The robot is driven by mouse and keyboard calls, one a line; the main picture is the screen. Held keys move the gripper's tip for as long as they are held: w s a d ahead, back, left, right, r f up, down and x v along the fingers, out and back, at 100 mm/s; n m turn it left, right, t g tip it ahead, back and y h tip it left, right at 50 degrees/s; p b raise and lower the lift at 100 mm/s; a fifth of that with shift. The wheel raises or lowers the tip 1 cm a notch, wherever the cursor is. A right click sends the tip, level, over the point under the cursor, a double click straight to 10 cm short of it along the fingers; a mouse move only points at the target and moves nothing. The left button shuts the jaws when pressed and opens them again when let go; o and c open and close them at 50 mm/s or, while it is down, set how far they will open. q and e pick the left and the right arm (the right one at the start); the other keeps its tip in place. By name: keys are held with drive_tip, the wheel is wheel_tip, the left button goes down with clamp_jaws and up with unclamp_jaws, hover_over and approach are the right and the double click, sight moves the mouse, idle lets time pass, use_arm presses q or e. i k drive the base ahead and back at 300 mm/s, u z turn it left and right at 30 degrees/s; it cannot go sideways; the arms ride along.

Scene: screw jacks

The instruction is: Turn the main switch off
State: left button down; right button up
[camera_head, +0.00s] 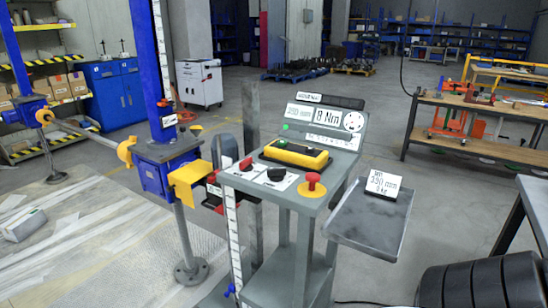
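A grey control console (308,203) stands in the middle of the view. On its sloped top, at the left, is a white plate with a red rotary knob (245,165). Beside it is a white plate with a black knob (276,174). A red mushroom button on a yellow base (312,185) sits at the front right of the top. The labels are too small to read, so I cannot tell for certain which knob is the main switch. A small green spot (286,127) shows on the upright panel. Neither of my grippers is in view.
A yellow and black pendant (295,153) lies on the console top. A grey side tray (372,222) with a display card juts out right. A blue screw jack (167,165) with yellow parts stands left. Black ribbed discs (480,284) fill the lower right. A workbench (480,118) stands behind.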

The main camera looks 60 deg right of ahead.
sight(245, 166)
drive_tip(key=z, duration=1.1)
drive_tip(key=i, duration=0.3)
drive_tip(key=z, duration=0.1)
